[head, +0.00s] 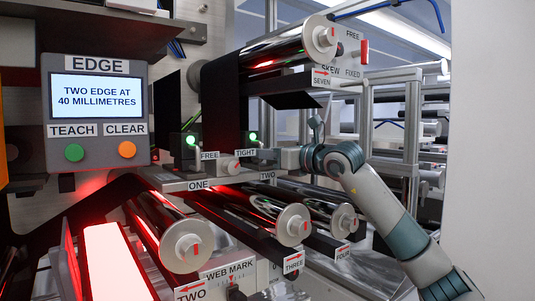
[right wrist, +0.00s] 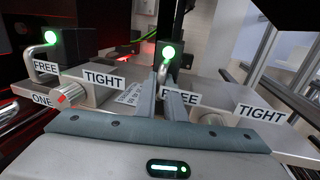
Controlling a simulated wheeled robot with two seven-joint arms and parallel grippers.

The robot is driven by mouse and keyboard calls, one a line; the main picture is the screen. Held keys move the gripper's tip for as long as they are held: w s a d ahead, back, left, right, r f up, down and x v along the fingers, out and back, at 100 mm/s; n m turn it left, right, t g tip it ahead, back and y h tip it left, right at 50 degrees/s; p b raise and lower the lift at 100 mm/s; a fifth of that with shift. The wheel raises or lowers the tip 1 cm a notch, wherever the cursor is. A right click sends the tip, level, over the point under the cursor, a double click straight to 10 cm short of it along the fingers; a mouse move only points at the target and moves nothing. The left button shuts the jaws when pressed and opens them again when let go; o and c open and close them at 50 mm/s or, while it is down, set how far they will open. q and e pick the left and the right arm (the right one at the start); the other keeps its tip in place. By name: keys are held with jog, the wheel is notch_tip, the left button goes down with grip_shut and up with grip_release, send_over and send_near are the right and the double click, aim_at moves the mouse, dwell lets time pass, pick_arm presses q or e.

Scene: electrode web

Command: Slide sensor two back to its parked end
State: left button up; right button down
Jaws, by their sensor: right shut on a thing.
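Sensor two (right wrist: 174,38) is a dark block with a lit green lamp, ahead of my right gripper in the right wrist view. Its lamp also shows in the head view (head: 253,136). My right gripper (right wrist: 166,88) is shut on the sensor's bent metal handle (right wrist: 163,72); in the head view the gripper (head: 280,157) reaches in from the right. Sensor two's clamp knob (right wrist: 212,118) sits between FREE and TIGHT labels, partly hidden. The display (head: 99,96) reads "TWO EDGE AT 40 MILLIMETRES". My left gripper is not in view.
Sensor one (right wrist: 66,48), also with a green lamp and handle, stands to the left on the same rail. Its knob (right wrist: 70,97) is beside it. A black web roller (head: 270,50) hangs above; several rollers (head: 265,215) lie below. Red light glows at lower left.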

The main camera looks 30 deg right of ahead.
jog(key=shift+d+r, duration=0.1)
jog(key=shift+r, duration=0.1)
jog(key=c, duration=2.2)
grip_release()
jog(key=o, duration=0.4)
jog(key=shift+w+f, duration=0.1)
jog(key=shift+w, duration=0.05)
jog(key=shift+c, duration=0.2)
jog(key=shift+f, duration=0.15)
